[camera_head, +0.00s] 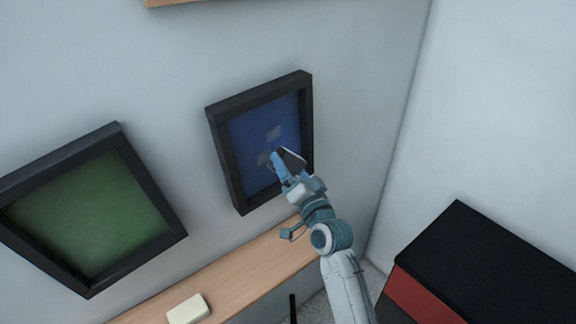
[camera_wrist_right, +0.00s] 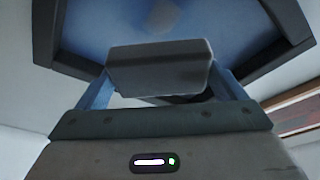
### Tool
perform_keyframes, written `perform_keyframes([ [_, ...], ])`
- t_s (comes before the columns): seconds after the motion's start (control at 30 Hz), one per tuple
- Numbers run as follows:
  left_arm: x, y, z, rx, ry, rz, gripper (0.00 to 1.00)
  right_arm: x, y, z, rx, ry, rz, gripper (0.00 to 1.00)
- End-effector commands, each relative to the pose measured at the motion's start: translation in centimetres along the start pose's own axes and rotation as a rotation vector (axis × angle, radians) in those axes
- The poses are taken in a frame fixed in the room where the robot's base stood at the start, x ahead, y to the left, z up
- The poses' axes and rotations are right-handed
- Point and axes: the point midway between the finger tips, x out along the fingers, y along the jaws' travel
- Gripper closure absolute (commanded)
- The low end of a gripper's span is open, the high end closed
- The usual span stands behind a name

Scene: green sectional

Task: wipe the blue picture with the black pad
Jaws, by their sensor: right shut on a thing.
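The blue picture (camera_head: 245,135) hangs on the wall in a black frame, with pale grey smudges (camera_head: 273,133) near its middle. My right gripper (camera_head: 282,158) is in front of the picture's lower part, shut on the black pad (camera_head: 292,160). In the right wrist view the pad (camera_wrist_right: 160,68) sits between the two blue fingers, in front of the blue picture (camera_wrist_right: 100,30), and a grey smudge (camera_wrist_right: 163,15) shows beyond it. I cannot tell whether the pad touches the picture. My left gripper is not in view.
A green picture (camera_head: 90,210) in a black frame hangs to the left. A wooden shelf (camera_head: 245,270) runs below, with a cream block (camera_head: 188,309) on it. A black and red box-shaped thing (camera_head: 490,265) stands at the lower right, near the wall corner.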

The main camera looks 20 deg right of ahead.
Motion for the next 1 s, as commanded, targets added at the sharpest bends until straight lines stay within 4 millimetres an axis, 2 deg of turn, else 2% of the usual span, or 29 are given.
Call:
perform_keyframes([
  [0.27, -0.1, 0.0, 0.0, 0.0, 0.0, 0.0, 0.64, -0.2, 0.0, -0.1, 0.0, 0.0, 0.0, 0.28],
  [0.63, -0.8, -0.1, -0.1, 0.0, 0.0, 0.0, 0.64, -2.8, 0.0, -0.9, 0.0, 0.0, 0.0, 0.28],
  [1.0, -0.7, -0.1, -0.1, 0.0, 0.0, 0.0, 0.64, -2.8, 0.0, -0.9, 0.0, 0.0, 0.0, 0.28],
])
